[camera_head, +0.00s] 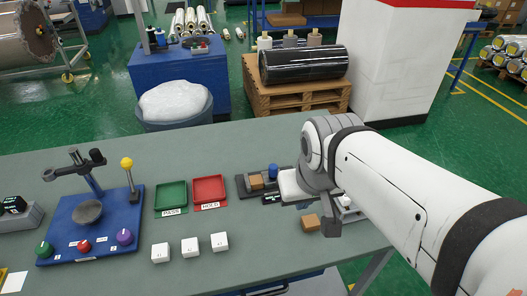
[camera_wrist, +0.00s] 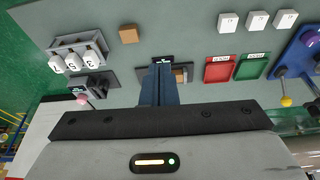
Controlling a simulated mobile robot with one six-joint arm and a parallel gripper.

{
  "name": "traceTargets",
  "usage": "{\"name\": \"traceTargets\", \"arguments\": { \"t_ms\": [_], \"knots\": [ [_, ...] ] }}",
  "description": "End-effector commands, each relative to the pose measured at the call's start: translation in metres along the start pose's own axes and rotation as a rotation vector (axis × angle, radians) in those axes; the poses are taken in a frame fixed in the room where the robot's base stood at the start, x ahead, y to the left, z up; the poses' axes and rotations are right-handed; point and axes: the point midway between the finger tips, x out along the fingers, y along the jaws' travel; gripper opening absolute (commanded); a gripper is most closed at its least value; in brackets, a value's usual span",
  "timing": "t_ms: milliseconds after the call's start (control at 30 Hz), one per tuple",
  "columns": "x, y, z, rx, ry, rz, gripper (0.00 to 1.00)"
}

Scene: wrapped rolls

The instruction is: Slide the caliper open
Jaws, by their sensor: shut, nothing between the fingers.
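In the wrist view the caliper base (camera_wrist: 142,75) and block (camera_wrist: 180,75) show past my gripper (camera_wrist: 160,66). My gripper is shut and empty, its fingers over the middle of the gauge between me and part of it. The fingers hide that part; I cannot tell whether they touch it.
A loose brown block (camera_head: 309,222) lies near my arm. A rack of white labelled pieces (camera_wrist: 78,55) and a pink-knobbed device (camera_wrist: 82,99) stand beside it. Green (camera_head: 171,196) and red (camera_head: 209,190) trays, white cubes (camera_head: 190,246) and a blue fixture (camera_head: 90,225) occupy the left.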

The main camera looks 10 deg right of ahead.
Motion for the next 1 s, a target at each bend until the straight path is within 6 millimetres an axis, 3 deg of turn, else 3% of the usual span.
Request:
{"name": "traceTargets", "arguments": {
  "t_ms": [233,467,667,1000],
  "knots": [
    [0.002,0.0,-0.014,-0.025,-0.015,0.0,0.16],
    [0.023,0.002,-0.081,-0.157,-0.084,-0.006,0.35],
    [0.063,0.005,-0.144,-0.292,-0.147,-0.022,0.5],
    [0.168,0.012,-0.228,-0.511,-0.249,-0.068,0.5]
  ]
}}
